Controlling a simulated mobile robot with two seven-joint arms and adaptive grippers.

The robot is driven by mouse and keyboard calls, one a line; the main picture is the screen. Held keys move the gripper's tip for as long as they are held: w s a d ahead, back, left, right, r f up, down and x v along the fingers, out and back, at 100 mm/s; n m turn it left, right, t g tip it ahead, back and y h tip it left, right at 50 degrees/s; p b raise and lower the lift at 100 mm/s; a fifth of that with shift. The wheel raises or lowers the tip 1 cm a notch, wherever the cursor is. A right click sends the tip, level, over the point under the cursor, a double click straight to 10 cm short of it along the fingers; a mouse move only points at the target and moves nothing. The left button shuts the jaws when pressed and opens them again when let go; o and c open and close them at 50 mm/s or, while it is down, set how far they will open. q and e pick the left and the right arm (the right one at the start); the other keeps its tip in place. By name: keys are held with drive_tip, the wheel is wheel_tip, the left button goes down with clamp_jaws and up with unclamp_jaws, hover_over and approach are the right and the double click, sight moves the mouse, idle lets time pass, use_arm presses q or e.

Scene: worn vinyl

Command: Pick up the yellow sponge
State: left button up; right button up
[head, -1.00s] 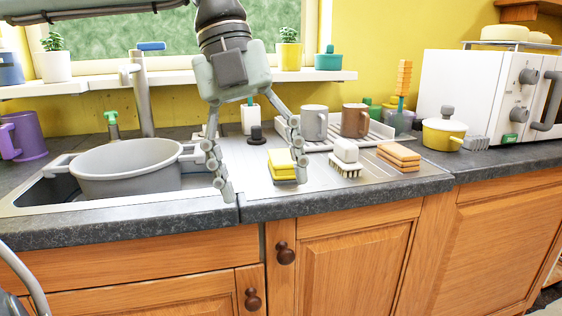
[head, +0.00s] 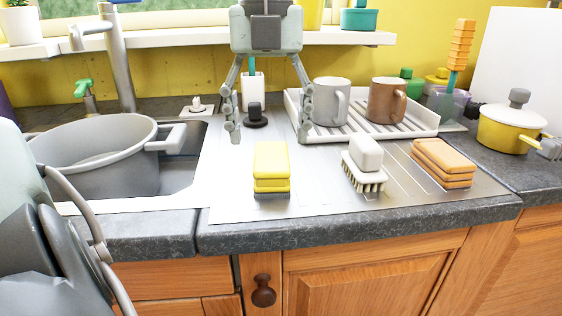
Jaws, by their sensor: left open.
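The yellow sponge (head: 271,160) lies on the metal drainboard (head: 320,198), right of the sink, with a dark layer at its base. My left gripper (head: 268,133) hangs from the top of the head view. Its two jointed fingers point down, spread wide and empty. In the picture the fingertips are just above the sponge's far end, one to each side, and apart from it. The height of the gripper over the board is hard to judge. My right gripper is not in view.
A scrubbing brush (head: 366,160) and stacked orange sponges (head: 443,160) lie to the right. A dish rack (head: 420,127) holds a grey mug (head: 331,101) and a brown mug (head: 387,100). A black stopper (head: 255,115) stands behind the sponge. A grey pot (head: 95,160) sits in the sink.

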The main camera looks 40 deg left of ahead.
sight(271, 155)
use_arm(q)
wheel_tip(271, 155, down, 6)
drive_tip(key=shift+w+d+r, duration=0.1)
drive_tip(key=shift+w, duration=0.05)
drive_tip(key=c, duration=1)
drive_tip(key=shift+c, duration=0.2)
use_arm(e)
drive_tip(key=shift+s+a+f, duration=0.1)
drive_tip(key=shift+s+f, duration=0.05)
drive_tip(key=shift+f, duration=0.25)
use_arm(q)
wheel_tip(271, 155, up, 18)
drive_tip(key=p, duration=0.1)
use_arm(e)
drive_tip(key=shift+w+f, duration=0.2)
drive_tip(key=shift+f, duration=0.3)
